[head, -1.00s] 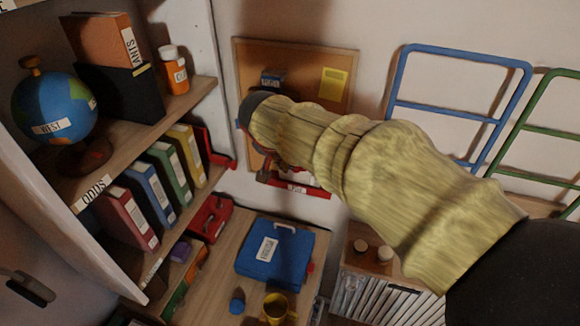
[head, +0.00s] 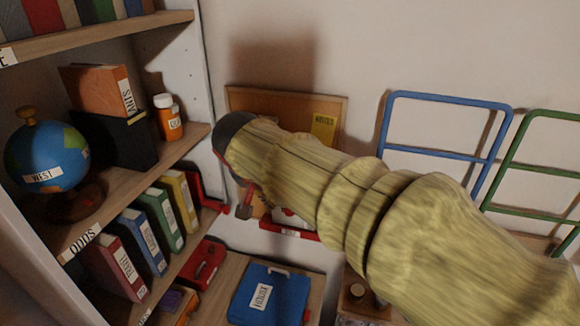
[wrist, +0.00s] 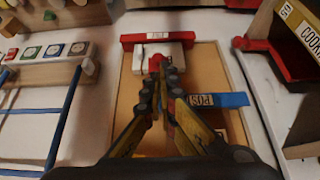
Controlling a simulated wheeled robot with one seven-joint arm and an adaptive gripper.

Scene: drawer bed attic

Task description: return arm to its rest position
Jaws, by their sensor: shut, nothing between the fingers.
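My arm, in a mottled yellow-green sleeve (head: 400,225), reaches across the head view from the lower right toward the pinboard (head: 290,97). Its dark rounded end lies in front of the board's left side and hides most of my gripper there. In the wrist view my gripper (wrist: 165,72) shows two slim dark and yellow fingers with their tips together. Nothing is between them. The fingers appear in front of the pinboard (wrist: 207,60), with a red bar (wrist: 158,38) above the tips and a blue labelled piece (wrist: 215,100) to their right.
A bookshelf at left holds a globe (head: 45,155), an orange bottle (head: 168,118) and several binders (head: 143,240). A blue case (head: 268,293) lies on the desk below. Blue (head: 440,153) and green (head: 535,170) rail frames stand at right. The wall above the arm is clear.

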